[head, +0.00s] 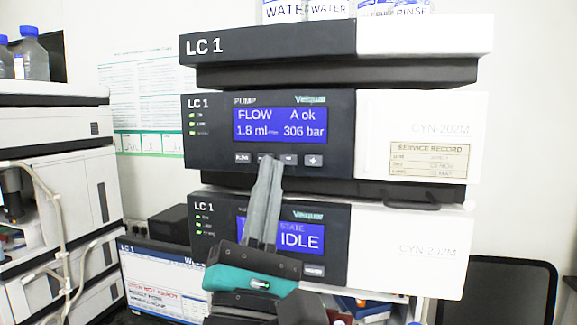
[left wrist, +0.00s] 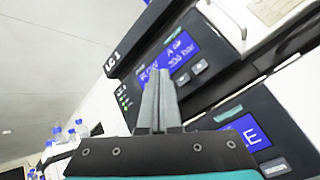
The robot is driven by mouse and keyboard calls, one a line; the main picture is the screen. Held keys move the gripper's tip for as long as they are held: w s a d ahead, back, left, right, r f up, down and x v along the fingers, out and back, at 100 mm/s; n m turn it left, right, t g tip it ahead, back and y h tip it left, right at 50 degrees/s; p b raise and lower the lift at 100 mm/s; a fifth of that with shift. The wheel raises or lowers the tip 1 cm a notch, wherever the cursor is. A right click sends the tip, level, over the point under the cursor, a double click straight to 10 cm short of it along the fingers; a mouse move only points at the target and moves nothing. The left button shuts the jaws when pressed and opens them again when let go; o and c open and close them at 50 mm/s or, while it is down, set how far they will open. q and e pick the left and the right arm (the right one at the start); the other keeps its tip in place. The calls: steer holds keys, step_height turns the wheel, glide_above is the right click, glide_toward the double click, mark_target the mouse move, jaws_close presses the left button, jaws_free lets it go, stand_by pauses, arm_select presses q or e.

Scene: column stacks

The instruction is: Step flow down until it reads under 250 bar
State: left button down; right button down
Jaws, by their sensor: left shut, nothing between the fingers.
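The LC 1 pump module (head: 215,160) has a blue display (head: 279,125) reading FLOW, 1.8 ml/min, A ok, 306 bar. Below it is a row of buttons, with the flow button (head: 242,158) at the left and a plus button (head: 313,160) at the right. My left gripper (head: 267,164) is shut and empty, its fingertips over the second button from the left, mostly hiding it. I cannot tell whether they touch it. In the left wrist view the shut fingers (left wrist: 158,76) point at the pump panel, and its tilted display (left wrist: 170,62) is blurred. My right gripper is not in view.
A lower LC 1 module (head: 338,262) shows IDLE, partly behind my gripper. Bottles (head: 325,10) stand on top of the stack. Another stack (head: 50,140) with tubing is at the left, a monitor (head: 160,285) at lower left and a dark screen (head: 495,290) at lower right.

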mark_target(289, 159)
arm_select(q)
steer(key=shift+w+d, duration=0.25)
steer(key=shift+w, duration=0.55)
steer(key=shift+w+d, duration=0.25)
steer(key=shift+w, duration=0.55)
steer(key=shift+w, duration=0.1)
stand_by(0.8)
steer(key=shift+w+d, duration=0.15)
steer(key=shift+w, duration=0.15)
steer(key=shift+w+d+b, duration=0.15)
steer(key=shift+w+b, duration=0.15)
steer(key=shift+w, duration=0.05)
stand_by(0.7)
steer(key=shift+s, duration=0.1)
steer(key=shift+s+a+p, duration=0.3)
steer(key=shift+s+p, duration=0.05)
steer(key=shift+s, duration=0.35)
